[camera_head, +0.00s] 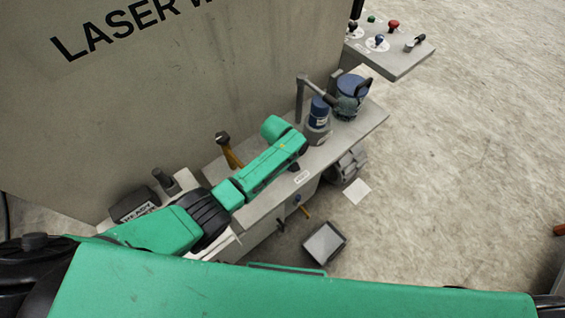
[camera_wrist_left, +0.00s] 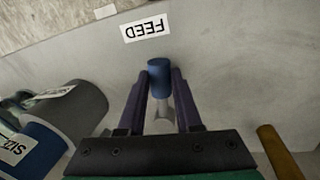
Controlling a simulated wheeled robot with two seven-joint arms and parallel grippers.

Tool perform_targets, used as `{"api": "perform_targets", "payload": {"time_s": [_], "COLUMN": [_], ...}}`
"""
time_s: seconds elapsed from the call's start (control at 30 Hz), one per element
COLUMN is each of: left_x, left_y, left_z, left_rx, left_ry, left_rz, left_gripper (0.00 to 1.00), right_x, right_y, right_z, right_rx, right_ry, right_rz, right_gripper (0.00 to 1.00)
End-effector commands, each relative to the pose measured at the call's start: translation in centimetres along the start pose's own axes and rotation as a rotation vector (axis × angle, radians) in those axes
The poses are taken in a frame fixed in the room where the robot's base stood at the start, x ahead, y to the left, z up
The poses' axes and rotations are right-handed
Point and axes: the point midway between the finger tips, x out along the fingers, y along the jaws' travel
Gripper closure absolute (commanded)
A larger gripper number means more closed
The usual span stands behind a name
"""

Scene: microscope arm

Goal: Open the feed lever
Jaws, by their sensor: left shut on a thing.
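The feed lever (camera_wrist_left: 159,68) shows in the left wrist view as a blue knob on a pale metal stem, beside an upside-down FEED label (camera_wrist_left: 146,27) on the grey machine top. The two dark fingers of my left gripper (camera_wrist_left: 164,84) are shut on the knob, one on each side. The lower stem is partly hidden by the gripper. In the head view my green left arm reaches across the machine ledge, and its forearm hides the lever. A small white label (camera_head: 302,177) shows just past its wrist. My right gripper is not in view.
A blue-and-grey cylinder (camera_head: 319,113) and a blue-topped round unit (camera_head: 352,92) stand farther along the ledge. An amber-handled lever (camera_head: 230,152) rises beside my forearm. A control panel (camera_head: 396,62) with colored knobs juts out behind. A grey tray (camera_head: 323,244) lies on the floor.

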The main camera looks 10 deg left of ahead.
Motion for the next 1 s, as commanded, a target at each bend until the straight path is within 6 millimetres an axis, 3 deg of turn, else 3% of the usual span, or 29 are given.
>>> {"api": "perform_targets", "payload": {"time_s": [0.3,0.83,0.87,0.9,1.0], "left_x": [0.14,0.10,0.10,0.09,0.14], "left_y": [1.17,1.41,1.42,1.42,1.36], "left_z": [-0.08,-0.16,-0.16,-0.16,-0.13], "left_rx": [-0.126,-0.151,-0.151,-0.150,-0.150], "left_ry": [0.027,0.033,0.033,0.033,0.032], "left_rz": [0.004,0.006,0.006,0.006,0.004], "left_gripper": [1.00,1.00,0.55,0.40,0.37], "right_x": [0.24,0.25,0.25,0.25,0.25], "right_y": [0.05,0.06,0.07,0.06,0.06], "right_z": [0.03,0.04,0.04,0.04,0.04], "right_rx": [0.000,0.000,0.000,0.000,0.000], "right_ry": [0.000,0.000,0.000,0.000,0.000], "right_rz": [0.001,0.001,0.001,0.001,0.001], "right_gripper": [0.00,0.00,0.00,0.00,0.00]}}
